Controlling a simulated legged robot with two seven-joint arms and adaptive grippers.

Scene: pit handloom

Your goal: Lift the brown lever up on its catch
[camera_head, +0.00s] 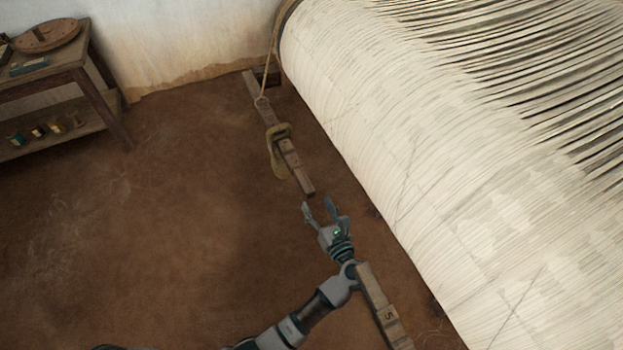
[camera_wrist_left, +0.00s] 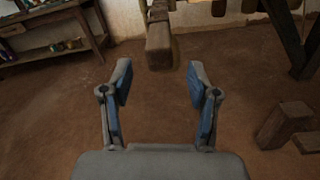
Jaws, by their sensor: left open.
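The brown lever (camera_head: 294,163) is a long wooden bar running from near the wall toward my gripper. A rope is tied to it near its far end, and a tan loop or weight hangs around its middle. Its near end also shows in the left wrist view (camera_wrist_left: 159,46), top centre, beyond the fingertips. My left gripper (camera_head: 318,204) is open and empty, with its fingers pointing at the lever's near end. A gap separates them. The fingers show on both sides in the wrist view (camera_wrist_left: 160,82). I cannot make out the catch. My right gripper is not in view.
A large roll of white warp threads (camera_head: 430,170) fills the right side. A wooden beam with a mark (camera_head: 387,318) lies beside my left forearm. A wooden table (camera_head: 85,75) with a shelf stands at the left by the wall. The brown floor at left is clear.

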